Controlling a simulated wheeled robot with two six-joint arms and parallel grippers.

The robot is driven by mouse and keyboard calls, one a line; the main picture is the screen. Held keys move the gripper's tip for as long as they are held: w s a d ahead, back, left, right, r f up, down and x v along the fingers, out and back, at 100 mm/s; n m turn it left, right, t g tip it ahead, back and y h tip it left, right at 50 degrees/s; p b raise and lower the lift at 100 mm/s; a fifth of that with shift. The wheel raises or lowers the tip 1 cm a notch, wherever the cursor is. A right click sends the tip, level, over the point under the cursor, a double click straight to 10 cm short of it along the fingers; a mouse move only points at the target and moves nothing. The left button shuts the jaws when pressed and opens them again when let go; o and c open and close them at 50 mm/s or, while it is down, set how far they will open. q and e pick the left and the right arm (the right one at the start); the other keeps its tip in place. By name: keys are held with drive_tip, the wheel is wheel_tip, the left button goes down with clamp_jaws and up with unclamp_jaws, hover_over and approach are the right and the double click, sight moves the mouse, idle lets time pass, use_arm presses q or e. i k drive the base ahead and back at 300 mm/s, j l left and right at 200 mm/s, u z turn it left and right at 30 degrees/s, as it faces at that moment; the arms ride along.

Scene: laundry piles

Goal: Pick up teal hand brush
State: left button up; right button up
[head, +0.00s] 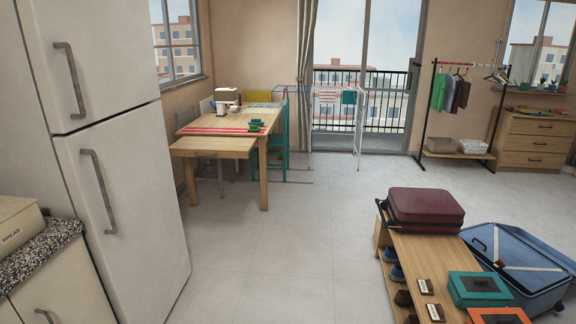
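I cannot make out a teal hand brush for certain in the head view. Several small dark green items (256,126) lie on the wooden table (212,146) by the window, too small to identify. A flat teal item with a dark centre (477,288) lies on the low wooden bench (412,256) at the lower right; it looks like a box or case. Two small brown-and-white items (425,286) lie beside it, and I cannot tell what they are. Neither of my grippers is in view.
A white fridge (130,150) and counter (60,280) stand at the left. A maroon suitcase (425,207) lies on the bench, with an open blue suitcase (535,265) on the floor beside it. The middle floor is clear. A clothes rack (430,110) stands behind.

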sight(257, 122)
drive_tip(key=i, duration=4)
drive_tip(key=i+z, duration=0.1)
drive_tip(key=i, duration=0.85)
drive_tip(key=i+j+z, duration=0.1)
drive_tip(key=i, duration=0.9)
drive_tip(key=j, duration=0.1)
